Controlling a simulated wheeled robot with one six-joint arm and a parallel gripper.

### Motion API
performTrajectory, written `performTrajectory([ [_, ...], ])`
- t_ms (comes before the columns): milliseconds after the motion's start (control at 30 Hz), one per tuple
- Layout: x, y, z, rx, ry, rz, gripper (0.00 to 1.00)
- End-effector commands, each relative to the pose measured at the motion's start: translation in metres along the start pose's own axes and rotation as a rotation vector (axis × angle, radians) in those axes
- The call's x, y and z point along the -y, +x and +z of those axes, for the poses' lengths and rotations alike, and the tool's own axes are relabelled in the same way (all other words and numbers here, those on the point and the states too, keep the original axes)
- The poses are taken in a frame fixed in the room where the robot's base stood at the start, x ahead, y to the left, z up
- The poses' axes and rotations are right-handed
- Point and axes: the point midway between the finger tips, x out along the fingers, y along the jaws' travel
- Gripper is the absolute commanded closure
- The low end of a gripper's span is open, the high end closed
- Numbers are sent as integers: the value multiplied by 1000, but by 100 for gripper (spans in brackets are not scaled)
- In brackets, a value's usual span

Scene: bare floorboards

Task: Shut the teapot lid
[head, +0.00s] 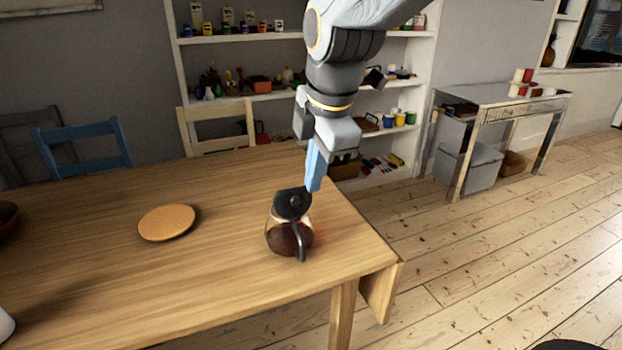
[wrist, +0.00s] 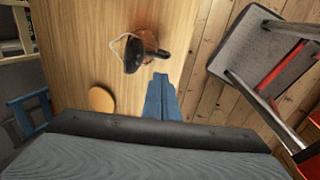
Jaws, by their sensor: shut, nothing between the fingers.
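The teapot (head: 283,240) is a clear glass pot with dark contents and a black handle, standing near the table's right end. Its black lid (head: 292,204) is at the top and looks tilted up from the rim, though the exact angle is hard to tell. In the wrist view the pot (wrist: 148,38) is at top centre, with the dark lid (wrist: 132,56) over part of its opening. My gripper (head: 316,187) has blue fingers, shut and empty, pointing down just behind and right of the lid. In the wrist view the fingertips (wrist: 160,78) lie just below the pot; contact is unclear.
The wooden table (head: 110,275) bears a round orange-brown plate (head: 167,222) left of the teapot. A blue chair (head: 85,150) and a cream chair (head: 215,125) stand behind it. Shelves (head: 250,98) line the wall. The floor right of the table is open.

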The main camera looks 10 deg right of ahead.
Motion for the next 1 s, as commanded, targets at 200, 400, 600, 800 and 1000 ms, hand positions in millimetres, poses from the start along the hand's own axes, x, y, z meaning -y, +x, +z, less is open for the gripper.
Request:
performTrajectory([
  [200, 2, 44, 0, 0, 2, -7, 100],
  [400, 2, 83, 0, 0, 3, -6, 100],
  [600, -23, 91, 0, 0, 3, -2, 100],
  [800, -33, 97, 0, 0, 3, -1, 100],
  [1000, -35, 98, 0, 0, 3, 0, 100],
])
